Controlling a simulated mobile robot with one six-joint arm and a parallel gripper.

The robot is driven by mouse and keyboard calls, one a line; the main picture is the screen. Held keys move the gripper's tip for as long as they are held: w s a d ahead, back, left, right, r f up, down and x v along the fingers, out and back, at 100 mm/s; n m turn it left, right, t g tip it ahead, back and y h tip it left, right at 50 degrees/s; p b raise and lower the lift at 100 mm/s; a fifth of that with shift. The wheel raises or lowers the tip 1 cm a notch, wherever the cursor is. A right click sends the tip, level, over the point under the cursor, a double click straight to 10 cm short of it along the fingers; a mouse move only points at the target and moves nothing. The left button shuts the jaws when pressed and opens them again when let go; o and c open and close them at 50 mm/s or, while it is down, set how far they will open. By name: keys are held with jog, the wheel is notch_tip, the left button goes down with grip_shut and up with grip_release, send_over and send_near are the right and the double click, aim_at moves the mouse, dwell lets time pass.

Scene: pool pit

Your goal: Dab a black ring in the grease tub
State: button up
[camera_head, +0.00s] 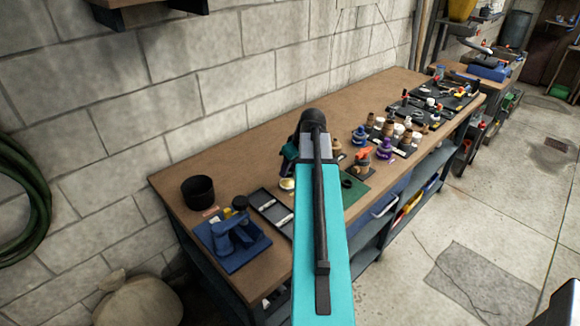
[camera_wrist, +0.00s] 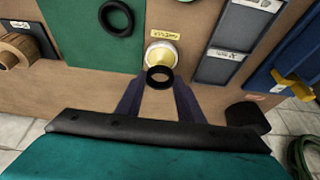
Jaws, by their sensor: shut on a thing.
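My gripper (camera_wrist: 159,84) is shut on a small black ring (camera_wrist: 160,69) in the wrist view. The ring shows as a full loop between the dark fingertips. The grease tub (camera_wrist: 163,51), a small round cup with a pale cream filling and a yellowish rim, appears just beyond the ring. The ring overlaps the tub's near edge in the picture; I cannot tell whether they touch. In the head view the tub (camera_head: 287,184) shows just left of my arm, which hides the held ring and fingertips.
A larger black ring (camera_wrist: 104,17) lies on a green mat (camera_wrist: 72,42) left of the tub. A dark tray (camera_wrist: 243,28) with labelled compartments lies to its right. A blue holder (camera_head: 236,246) and a black pot (camera_head: 198,190) stand at the bench's near end. Several fittings crowd the far side.

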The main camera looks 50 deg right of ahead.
aim_at(290, 182)
jog(key=shift+f+b, duration=0.6)
jog(key=shift+f, duration=0.75)
jog(key=shift+f, duration=0.45)
dwell(1.0)
jog(key=shift+r, duration=0.15)
notch_tip(290, 182, up, 7)
jog(key=p, duration=0.3)
jog(key=shift+p, duration=0.4)
dwell(0.5)
dwell(0.8)
